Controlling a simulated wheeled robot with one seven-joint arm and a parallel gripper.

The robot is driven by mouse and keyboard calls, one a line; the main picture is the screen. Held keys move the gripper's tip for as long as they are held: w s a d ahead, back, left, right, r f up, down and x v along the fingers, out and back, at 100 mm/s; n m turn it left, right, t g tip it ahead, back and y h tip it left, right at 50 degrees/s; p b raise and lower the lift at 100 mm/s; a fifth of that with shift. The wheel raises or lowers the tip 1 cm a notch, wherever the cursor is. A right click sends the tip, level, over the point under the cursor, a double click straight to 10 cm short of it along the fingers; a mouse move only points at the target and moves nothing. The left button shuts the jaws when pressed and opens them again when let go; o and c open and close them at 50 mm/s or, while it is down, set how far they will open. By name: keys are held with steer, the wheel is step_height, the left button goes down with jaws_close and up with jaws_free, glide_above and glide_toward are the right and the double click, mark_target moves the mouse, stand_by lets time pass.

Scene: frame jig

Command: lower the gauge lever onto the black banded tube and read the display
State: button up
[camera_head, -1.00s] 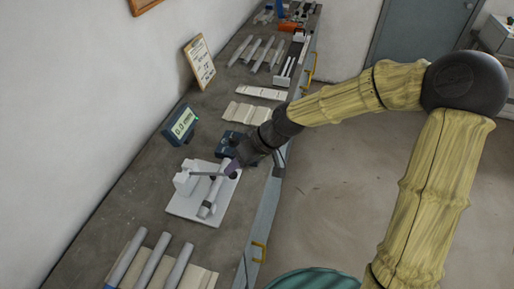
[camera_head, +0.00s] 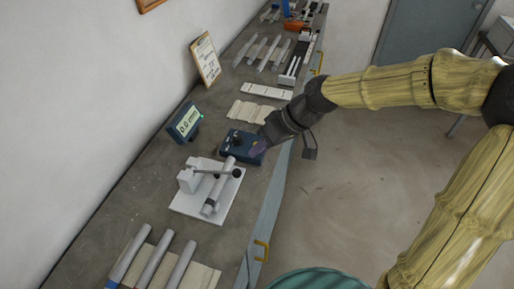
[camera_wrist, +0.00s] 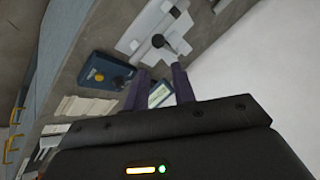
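The gauge has a white block on a white base plate (camera_head: 190,207), with a thin grey lever (camera_head: 210,172) ending in a black knob (camera_head: 236,173). A grey tube (camera_head: 217,190) lies on the plate, and the lever crosses over its far part. I cannot tell if they touch, and no black band is clear on it. The display (camera_head: 185,122) seems to read 0.0 mm; its digits are small. My gripper (camera_head: 260,149) is empty beside a blue box, apart from the knob. In the wrist view its purple fingers (camera_wrist: 160,88) are spread; the knob (camera_wrist: 158,41) lies beyond them.
The dark blue box (camera_head: 242,144) with a knob stands behind the gauge. Several tubes (camera_head: 153,258) lie on a pale rack at the front. Empty pale racks (camera_head: 248,111), a clipboard (camera_head: 205,59) and more tubes stand farther back. The bench's right edge and yellow handles border open floor.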

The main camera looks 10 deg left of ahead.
steer(key=shift+m+h, duration=0.7)
steer(key=shift+h, duration=0.2)
steer(key=d+f, duration=0.1)
steer(key=f, duration=0.1)
steer(key=s+d+f, duration=0.1)
steer(key=d, duration=0.1)
steer(key=shift+f, duration=0.4)
jaws_close()
steer(key=s+d+m+t+h, duration=0.1)
steer(key=s+d+m+h, duration=0.1)
steer(key=d, duration=0.7)
steer(key=s+d+f+m+t+h, duration=0.1)
steer(key=s+d+m, duration=0.4)
steer(key=d, duration=0.5)
steer(key=shift+d+f+m+t+h, duration=0.15)
steer(key=shift+f+m+t+h, duration=0.25)
steer(key=shift+m+h, duration=0.6)
steer(key=shift+r, duration=0.1)
